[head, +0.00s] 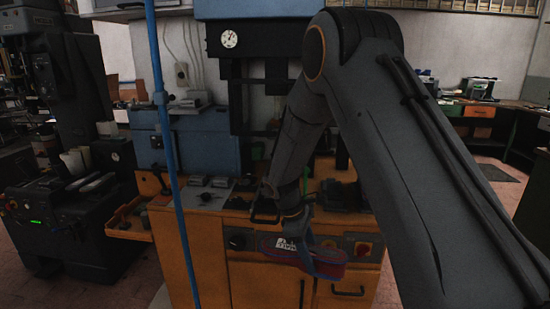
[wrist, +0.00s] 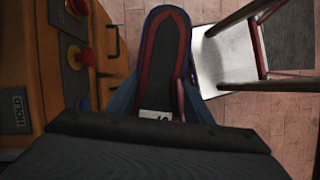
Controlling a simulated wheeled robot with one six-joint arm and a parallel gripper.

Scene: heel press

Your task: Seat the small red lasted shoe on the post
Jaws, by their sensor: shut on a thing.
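The small red shoe (head: 330,264) hangs in front of the orange cabinet, below its top. It is red with dark blue parts and carries a white label. My gripper (head: 300,238) is shut on it, with a blue finger across its side. In the wrist view the shoe (wrist: 163,50) shows its dark sole with a red border, one end pointing up the picture, between the blue fingers. The press (head: 237,75), with a round gauge, stands behind the cabinet top. My arm covers part of it, and I cannot make out the post for certain.
The orange cabinet (head: 205,265) has a control panel with a red button (head: 362,248) close beside the shoe. A thin blue pole (head: 163,130) stands at left. The wrist view shows a white-seated chair (wrist: 225,62) on the tiled floor. Dark machinery (head: 75,215) stands far left.

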